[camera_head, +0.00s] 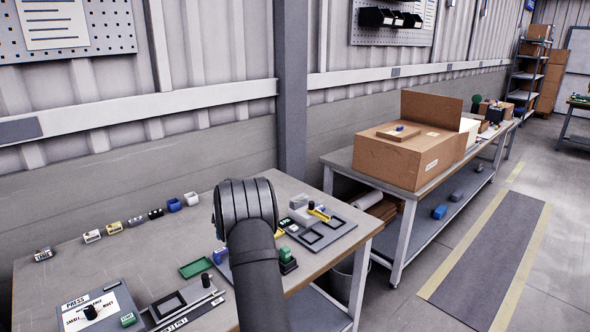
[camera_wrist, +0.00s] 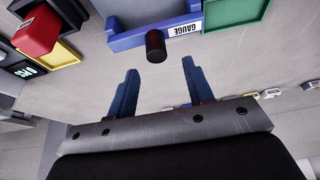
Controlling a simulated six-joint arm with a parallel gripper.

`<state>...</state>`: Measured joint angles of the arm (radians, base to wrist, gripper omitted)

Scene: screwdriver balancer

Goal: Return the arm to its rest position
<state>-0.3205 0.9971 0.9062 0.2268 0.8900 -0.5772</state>
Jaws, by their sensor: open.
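My arm rises from the bottom edge of the head view and reaches over the near workbench (camera_head: 130,246). Its dark, rounded wrist hides my gripper in that view. In the wrist view my gripper (camera_wrist: 160,84) shows two blue fingers spread well apart, with nothing between them. Beyond the fingertips is a blue holder with a label reading GAUGE (camera_wrist: 183,30). A short black cylinder (camera_wrist: 155,46) stands at the holder's edge, apart from both fingers.
A green tray (camera_head: 195,268), a press panel (camera_head: 98,308) and a dark fixture with a yellow piece (camera_head: 318,213) lie on the bench around my arm. Several small labelled blocks line its back. A second bench to the right carries a large cardboard box (camera_head: 405,160).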

